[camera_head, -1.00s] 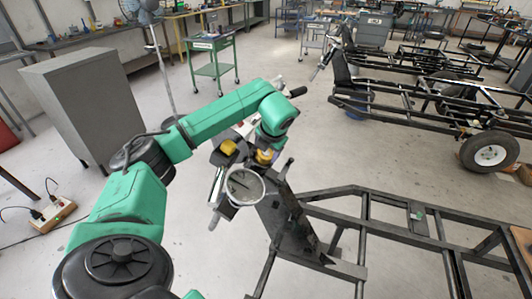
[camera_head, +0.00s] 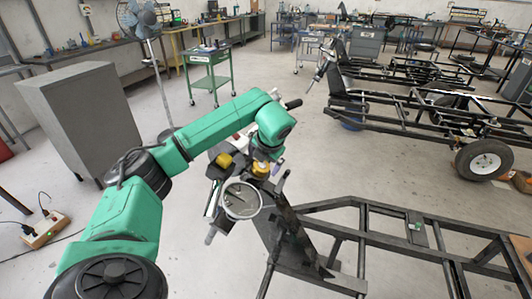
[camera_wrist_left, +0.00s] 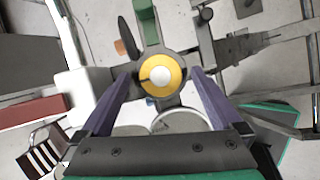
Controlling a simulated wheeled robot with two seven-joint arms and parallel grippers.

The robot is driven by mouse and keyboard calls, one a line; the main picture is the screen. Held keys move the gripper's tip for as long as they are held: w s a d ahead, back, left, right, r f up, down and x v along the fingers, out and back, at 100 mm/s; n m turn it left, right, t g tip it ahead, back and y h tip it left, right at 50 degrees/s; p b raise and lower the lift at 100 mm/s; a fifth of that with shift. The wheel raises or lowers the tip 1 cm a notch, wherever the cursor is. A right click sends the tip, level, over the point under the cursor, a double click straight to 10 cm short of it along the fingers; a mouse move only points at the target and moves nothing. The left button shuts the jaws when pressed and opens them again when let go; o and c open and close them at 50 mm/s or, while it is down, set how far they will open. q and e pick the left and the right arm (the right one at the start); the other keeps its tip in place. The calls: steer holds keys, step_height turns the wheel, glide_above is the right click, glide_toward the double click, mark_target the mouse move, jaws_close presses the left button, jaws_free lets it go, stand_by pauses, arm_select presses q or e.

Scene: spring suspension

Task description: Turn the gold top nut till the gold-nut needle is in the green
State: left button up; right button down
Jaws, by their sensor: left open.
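The gold top nut (camera_head: 261,168) is a round gold piece on top of the dark upright of the frame. In the left wrist view the gold nut (camera_wrist_left: 148,80) is a gold ring around a pale centre. A round white-faced gauge (camera_head: 242,200) with a dark needle sits just below it; its colour zones are too small to read. My left gripper (camera_wrist_left: 164,76) is open, its two purple-grey fingers on either side of the nut in that view. Whether they touch it I cannot tell. In the head view my left gripper (camera_head: 268,152) is just above the nut. My right gripper is out of view.
A yellow block (camera_head: 224,160) sits left of the nut. The black tube frame (camera_head: 350,210) extends right from the upright. A grey cabinet (camera_head: 80,115) stands at left and a green cart (camera_head: 210,75) behind. Open floor lies between.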

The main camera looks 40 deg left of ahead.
arm_select(q)
steer(key=p+v, duration=0.1)
steer(key=v, duration=1.2)
steer(key=shift+r, duration=0.25)
steer(key=shift+d+f, duration=0.1)
steer(key=shift+d, duration=0.05)
